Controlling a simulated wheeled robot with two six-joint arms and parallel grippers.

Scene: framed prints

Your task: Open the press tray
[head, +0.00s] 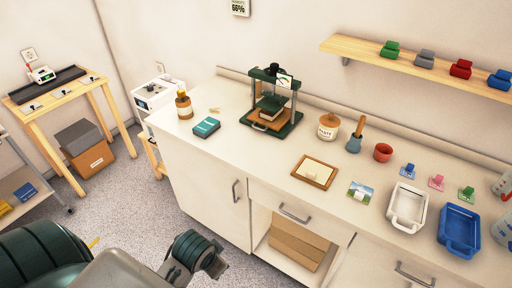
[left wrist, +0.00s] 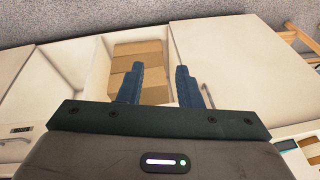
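The press (head: 277,76) stands on the counter at the back in the head view, with a dark green frame and a dial at its top. Its tray (head: 262,126), with a wood-coloured front and small handle, sits low at the press's base; I cannot tell how far in it is. My left arm comes in from the lower left in the head view, well in front of the press and not touching it. The left wrist view shows my left gripper (left wrist: 157,78) with its two fingers apart and nothing between them. My right gripper is in neither view.
A teal box (head: 206,127) and an amber bottle (head: 184,105) stand left of the press. A paste jar (head: 328,127) and a wooden frame (head: 315,172) are to its right. The counter in front of the press is clear. Below is an open cabinet with a cardboard box (head: 296,246).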

